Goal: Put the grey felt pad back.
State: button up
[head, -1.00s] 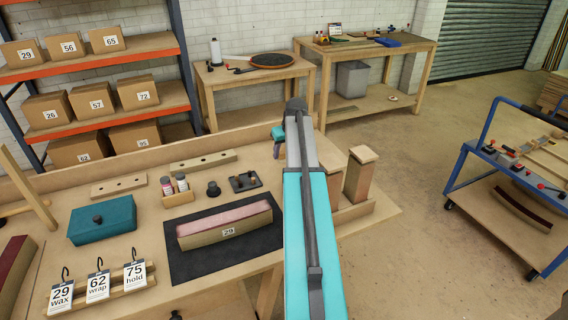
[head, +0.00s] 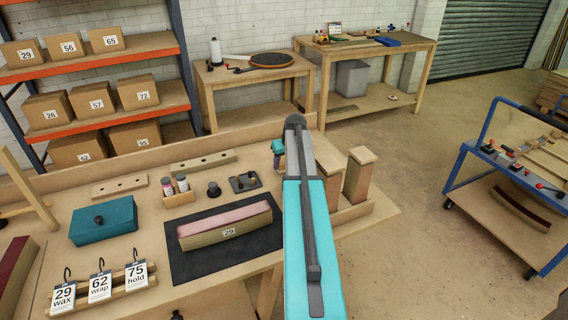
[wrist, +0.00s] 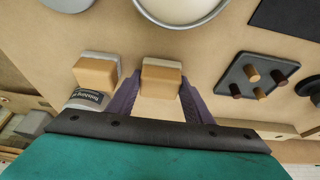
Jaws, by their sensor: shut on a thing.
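A similar wood-topped block (wrist: 95,73) with a pale grey layer stands just left of the fingers, beside a white label (wrist: 87,99) that reads partly "Rounding". In the head view my arm hides most of the gripper, which is over the back right of the bench.
A dark plate with pegs (wrist: 262,77) is right of the fingers; it also shows in the head view (head: 244,183). A round dish (wrist: 182,8) lies ahead. Wooden posts (head: 359,174) stand right of my arm. A black mat (head: 200,265) carries a block marked 29 (head: 229,232).

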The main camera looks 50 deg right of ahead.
jog(key=shift+f, duration=0.25)
jog(key=shift+f, duration=0.15)
jog(key=o, duration=1)
jog(key=shift+b+v, duration=1.05)
jog(key=shift+v, duration=5.1)
